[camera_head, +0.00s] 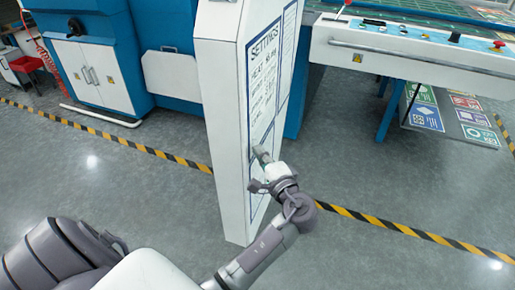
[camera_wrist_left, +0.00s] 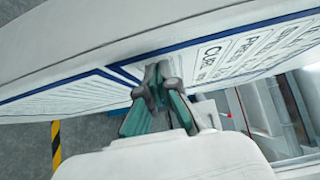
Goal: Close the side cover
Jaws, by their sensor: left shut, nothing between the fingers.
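The side cover looks to be the tall white panel (camera_head: 222,120) standing out in front of the blue machine. It carries a blue-framed "SETTINGS" chart on its right-hand face. It stands upright. My left gripper (camera_head: 260,152) is shut and empty, its fingertips at the chart face around mid-height. In the left wrist view the left gripper (camera_wrist_left: 157,84) has its fingertips at the blue border of the cover (camera_wrist_left: 85,55); whether they press on it I cannot tell. My right gripper is not in view.
The blue machine (camera_head: 172,77) with a white double-door cabinet (camera_head: 92,75) stands behind at left. A white control console (camera_head: 420,50) with buttons is at the right, above a rack of coloured sheets (camera_head: 450,113). Yellow-black tape (camera_head: 395,226) crosses the open grey floor.

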